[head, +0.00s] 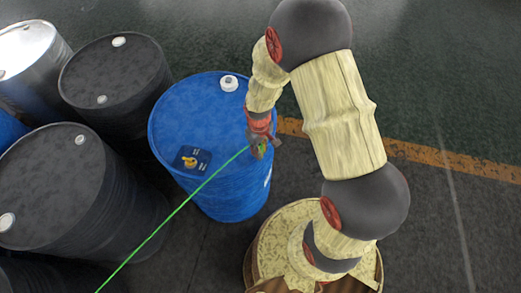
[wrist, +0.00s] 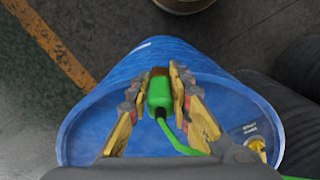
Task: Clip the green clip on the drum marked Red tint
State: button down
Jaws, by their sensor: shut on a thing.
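My gripper (head: 259,146) is at the right rim of the blue drum (head: 195,110) in the head view. It is shut on the green clip (wrist: 160,94), which sits between the two fingers in the wrist view, its brownish end pointing towards the drum's outer side. A green cable (head: 178,208) runs from the clip to the lower left across the drum top. The blue drum also fills the middle of the wrist view (wrist: 85,125). The small dark label (head: 201,155) on its top is too small to read. I cannot tell whether the clip touches the rim.
Several black drums (head: 115,72) and a pale metal drum (head: 25,45) stand close together at the left. A yellow fitting (head: 190,162) stands on the blue drum's top. An orange floor line (head: 440,158) crosses open floor at the right.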

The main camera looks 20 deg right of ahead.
jog(key=shift+f+b, duration=0.5)
jog(key=shift+f, duration=0.3)
jog(key=c, duration=1.5)
grip_release()
jog(key=shift+c, duration=0.2)
jog(key=r, duration=1.2)
jog(key=shift+w+a, duration=0.1)
jog(key=shift+w, duration=0.15)
